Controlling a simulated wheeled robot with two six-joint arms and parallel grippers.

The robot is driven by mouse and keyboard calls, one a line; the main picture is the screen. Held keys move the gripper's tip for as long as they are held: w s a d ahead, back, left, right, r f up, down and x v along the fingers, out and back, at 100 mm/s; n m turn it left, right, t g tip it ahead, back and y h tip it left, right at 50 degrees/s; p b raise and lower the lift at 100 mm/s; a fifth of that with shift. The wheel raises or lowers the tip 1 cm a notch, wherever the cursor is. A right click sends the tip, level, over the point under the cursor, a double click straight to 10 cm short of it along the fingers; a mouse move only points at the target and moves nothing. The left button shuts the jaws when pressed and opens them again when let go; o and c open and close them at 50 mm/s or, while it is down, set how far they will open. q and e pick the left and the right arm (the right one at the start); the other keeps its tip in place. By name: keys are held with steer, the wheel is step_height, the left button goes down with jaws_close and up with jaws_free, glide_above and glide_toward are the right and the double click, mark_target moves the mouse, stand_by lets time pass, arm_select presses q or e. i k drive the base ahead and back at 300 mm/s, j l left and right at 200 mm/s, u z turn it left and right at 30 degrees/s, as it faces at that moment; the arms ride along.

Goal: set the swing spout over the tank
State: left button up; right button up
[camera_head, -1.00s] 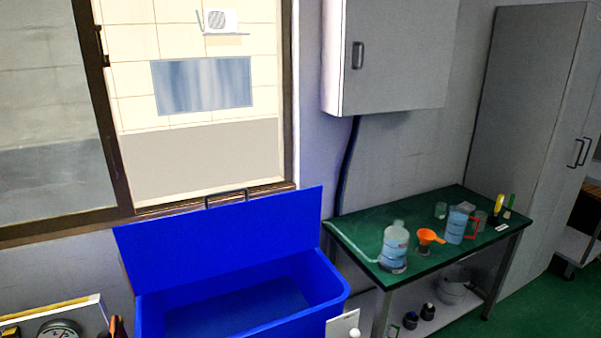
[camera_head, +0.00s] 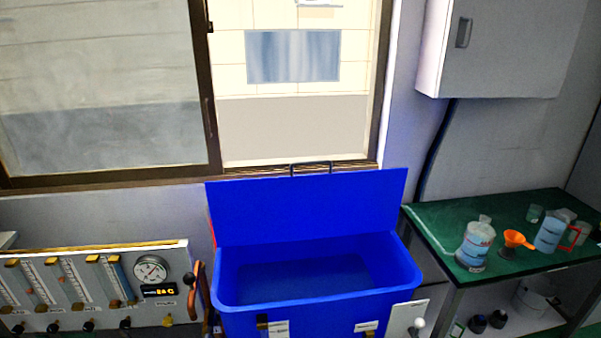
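A blue open-topped tank (camera_head: 316,303) stands in the lower middle of the head view, below the window. Its blue lid (camera_head: 310,207) is raised at the back, with a dark handle on top. Left of the tank, a copper-brown curved pipe (camera_head: 196,292) rises beside a gauge panel. It may be the swing spout, but I cannot tell for sure. The pipe shows beside the tank's left wall, not over its opening. Its lower end is cut off by the picture edge. Neither of my grippers is in view.
The gauge panel (camera_head: 95,285) with flow tubes, a dial and knobs is at the lower left. A green-topped table (camera_head: 440,213) on the right holds a bottle (camera_head: 475,246), an orange funnel (camera_head: 516,239) and a blue jug (camera_head: 550,233). A grey cabinet (camera_head: 500,50) hangs above.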

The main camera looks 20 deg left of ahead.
mark_target(190, 279)
steer(key=u, duration=1.5)
steer(key=i+l+z, duration=0.1)
steer(key=z, duration=0.3)
steer(key=i+j, duration=0.05)
steer(key=i, duration=0.05)
